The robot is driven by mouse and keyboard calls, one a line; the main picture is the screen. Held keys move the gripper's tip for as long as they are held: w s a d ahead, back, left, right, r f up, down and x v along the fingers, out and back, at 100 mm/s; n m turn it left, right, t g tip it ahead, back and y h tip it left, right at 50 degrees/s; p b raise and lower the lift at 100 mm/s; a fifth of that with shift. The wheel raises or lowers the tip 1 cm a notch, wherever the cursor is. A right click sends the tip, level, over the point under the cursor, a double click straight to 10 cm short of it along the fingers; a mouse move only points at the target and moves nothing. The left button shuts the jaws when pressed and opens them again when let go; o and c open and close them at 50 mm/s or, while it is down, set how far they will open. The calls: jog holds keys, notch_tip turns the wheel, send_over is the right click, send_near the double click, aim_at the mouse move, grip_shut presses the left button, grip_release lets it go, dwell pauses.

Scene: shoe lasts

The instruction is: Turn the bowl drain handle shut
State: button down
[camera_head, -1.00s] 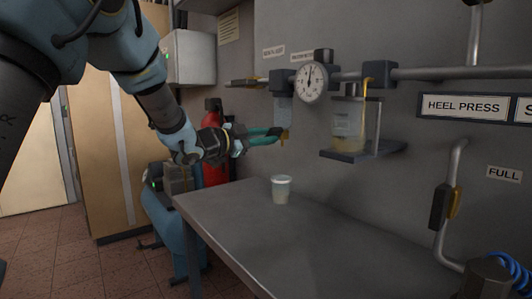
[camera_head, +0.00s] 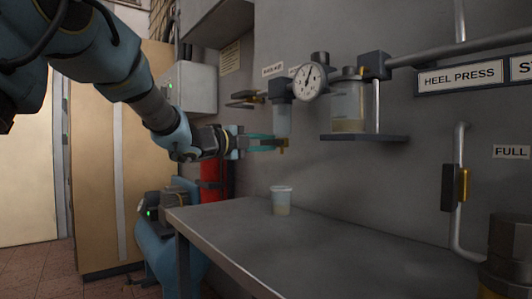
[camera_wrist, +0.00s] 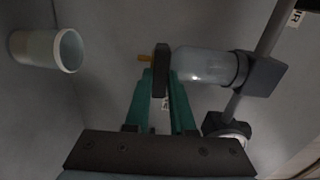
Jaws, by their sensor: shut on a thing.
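The clear bowl (camera_head: 283,121) hangs under the air line left of the gauge, with a small brass drain (camera_head: 283,147) at its bottom. In the wrist view the bowl (camera_wrist: 205,66) lies sideways, with a brass piece (camera_wrist: 145,58) beyond its lower end. My gripper (camera_head: 277,144) reaches in from the left, its teal fingers level with the drain. In the wrist view my gripper (camera_wrist: 161,82) is shut on the dark drain handle (camera_wrist: 160,68), just below the bowl. The fingers partly hide the handle, and its exact angle is hard to tell.
A translucent cup (camera_head: 281,200) stands on the grey bench (camera_head: 290,240) below the drain; it also shows in the wrist view (camera_wrist: 48,49). A round gauge (camera_head: 308,81) and a larger jar (camera_head: 347,105) on a bracket are to the right. The bench is otherwise mostly clear.

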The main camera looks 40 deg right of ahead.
jog(key=shift+m, duration=0.3)
jog(key=c, duration=0.8)
grip_release()
jog(key=shift+o, duration=0.2)
jog(key=a, duration=1)
jog(key=shift+w+a+b, duration=0.3)
jog(key=shift+a+b, duration=0.05)
jog(key=shift+b, duration=0.05)
